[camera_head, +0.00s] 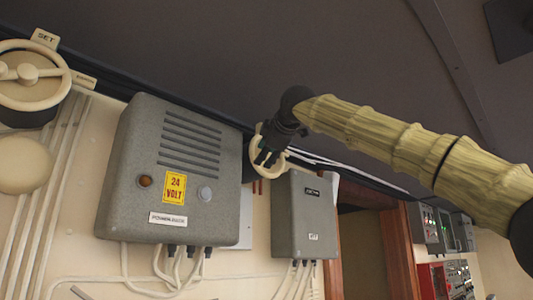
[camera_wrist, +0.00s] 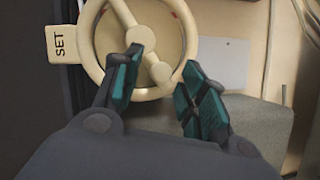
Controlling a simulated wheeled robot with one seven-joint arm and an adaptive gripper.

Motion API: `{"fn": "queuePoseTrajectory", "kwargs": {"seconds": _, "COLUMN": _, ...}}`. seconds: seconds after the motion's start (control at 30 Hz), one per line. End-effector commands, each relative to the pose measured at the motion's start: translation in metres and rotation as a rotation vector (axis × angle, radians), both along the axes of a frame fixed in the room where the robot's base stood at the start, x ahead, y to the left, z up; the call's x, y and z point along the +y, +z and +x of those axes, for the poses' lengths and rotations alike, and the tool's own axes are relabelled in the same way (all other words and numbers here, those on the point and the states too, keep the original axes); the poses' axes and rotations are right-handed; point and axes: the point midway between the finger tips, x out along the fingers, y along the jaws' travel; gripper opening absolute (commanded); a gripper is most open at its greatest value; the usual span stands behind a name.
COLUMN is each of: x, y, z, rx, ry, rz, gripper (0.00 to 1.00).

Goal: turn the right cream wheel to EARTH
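The right cream wheel (camera_head: 254,160) is on the wall between the two grey boxes, mostly behind my gripper (camera_head: 267,158) in the head view.
The left cream wheel (camera_head: 5,97) has its own SET tag (camera_head: 45,38). A large grey 24 VOLT box (camera_head: 200,175) stands left of my gripper. A smaller grey box (camera_head: 305,215) is below right. A wooden doorway (camera_head: 345,260) and red panels lie farther right.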

Motion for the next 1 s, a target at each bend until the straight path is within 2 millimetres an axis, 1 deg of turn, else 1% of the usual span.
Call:
{"fn": "queuePoseTrajectory", "kwargs": {"seconds": 0.23, "x": -0.003, "y": 0.000, "z": -0.002, "rx": 0.001, "ry": -0.002, "rz": 0.001, "gripper": 0.42}}
{"fn": "queuePoseTrajectory", "kwargs": {"seconds": 0.37, "x": -0.006, "y": 0.002, "z": -0.010, "rx": 0.001, "ry": -0.002, "rz": 0.001, "gripper": 0.42}}
{"fn": "queuePoseTrajectory", "kwargs": {"seconds": 0.47, "x": -0.011, "y": 0.004, "z": -0.024, "rx": -0.001, "ry": -0.002, "rz": -0.001, "gripper": 0.42}}
{"fn": "queuePoseTrajectory", "kwargs": {"seconds": 0.8, "x": -0.030, "y": 0.013, "z": -0.082, "rx": -0.001, "ry": -0.001, "rz": 0.000, "gripper": 0.42}}
{"fn": "queuePoseTrajectory", "kwargs": {"seconds": 1.0, "x": -0.037, "y": 0.016, "z": -0.103, "rx": 0.000, "ry": -0.002, "rz": 0.000, "gripper": 0.42}}
